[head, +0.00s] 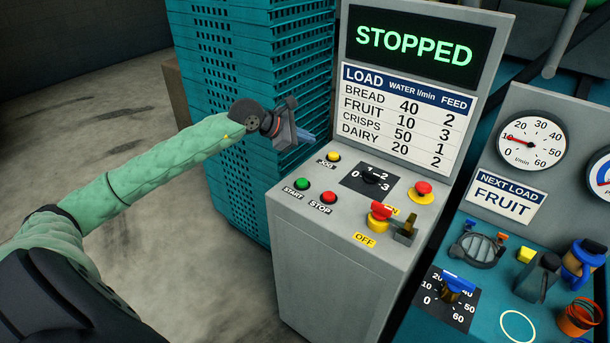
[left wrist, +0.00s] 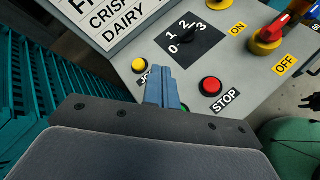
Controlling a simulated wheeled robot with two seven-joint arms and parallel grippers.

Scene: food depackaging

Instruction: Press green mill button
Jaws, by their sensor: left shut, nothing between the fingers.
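The green START button (head: 302,184) sits at the front left of the grey control console's sloped top (head: 285,205). The red STOP button (head: 328,197) is to its right, and the yellow JOG button (head: 333,157) is behind it. My left gripper (head: 308,137) is shut and empty, held above and behind the green button, apart from it in the head view. In the left wrist view the shut blue fingers (left wrist: 166,86) lie between the yellow button (left wrist: 138,65) and the red STOP button (left wrist: 210,87). They hide nearly all of the green button there.
The console's screen (head: 414,46) reads STOPPED above a load table (head: 405,118). A rotary dial (head: 370,178), red mushroom button (head: 423,188) and red-yellow switch (head: 380,216) stand to the right. Teal crates (head: 225,110) are stacked behind. A second panel (head: 505,215) has gauges and valves.

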